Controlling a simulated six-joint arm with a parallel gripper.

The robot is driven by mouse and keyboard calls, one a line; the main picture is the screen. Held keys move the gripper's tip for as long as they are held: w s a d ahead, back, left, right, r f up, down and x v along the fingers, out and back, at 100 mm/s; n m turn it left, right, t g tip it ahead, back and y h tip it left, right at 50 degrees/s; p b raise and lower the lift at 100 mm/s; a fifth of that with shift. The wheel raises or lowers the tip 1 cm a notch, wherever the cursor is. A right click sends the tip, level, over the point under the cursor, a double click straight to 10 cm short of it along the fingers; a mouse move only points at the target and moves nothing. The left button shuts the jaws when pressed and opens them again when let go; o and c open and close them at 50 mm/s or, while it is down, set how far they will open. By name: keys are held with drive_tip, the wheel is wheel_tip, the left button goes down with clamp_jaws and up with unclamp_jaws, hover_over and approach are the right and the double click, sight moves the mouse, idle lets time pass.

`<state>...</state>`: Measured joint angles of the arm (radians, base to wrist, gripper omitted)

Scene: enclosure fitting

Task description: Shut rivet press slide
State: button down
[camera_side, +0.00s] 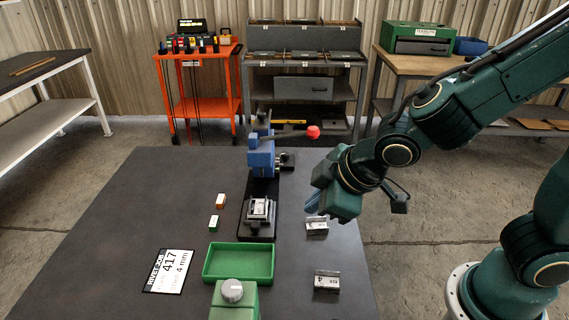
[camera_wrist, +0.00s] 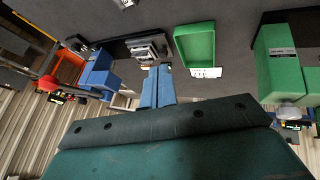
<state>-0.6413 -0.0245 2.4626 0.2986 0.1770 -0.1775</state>
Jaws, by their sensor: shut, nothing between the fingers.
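The blue rivet press (camera_side: 261,152) stands at the back of a black base on the dark table, and also shows at the left of the wrist view (camera_wrist: 98,74). Its lever ends in a red knob (camera_side: 313,132). The slide with a metal fixture (camera_side: 259,211) sits at the front of the base, out in front of the press head; it shows in the wrist view too (camera_wrist: 146,48). A pale part appears to lie in it. My gripper (camera_side: 312,206) is shut and empty, right of the slide and apart from it in the side view. Its blue fingers (camera_wrist: 157,72) point toward the fixture in the wrist view.
Metal blocks (camera_side: 317,226) (camera_side: 327,281) lie right of the base. A green tray (camera_side: 238,263) and a green device with a grey knob (camera_side: 232,292) are in front. The table's left side is clear.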

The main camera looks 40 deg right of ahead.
sight(267, 202)
drive_tip(key=a+f+n, duration=0.3)
drive_tip(key=a+f, duration=0.1)
drive_tip(key=a, duration=0.1)
drive_tip(key=shift+w+a+t+y, duration=0.2)
drive_tip(key=shift+a+t+y, duration=0.1)
drive_tip(key=shift+a, duration=0.05)
drive_tip(key=shift+x, duration=4.8)
drive_tip(key=shift+w+d+f, duration=0.1)
drive_tip(key=shift+w+f, duration=0.15)
drive_tip(key=shift+w+d+r, duration=0.1)
drive_tip(key=shift+w+d, duration=0.35)
drive_tip(key=shift+w, duration=0.35)
drive_tip(key=shift+w+d, duration=0.45)
drive_tip(key=shift+w, duration=0.3)
drive_tip(key=w+d, duration=0.8)
drive_tip(key=shift+d, duration=0.1)
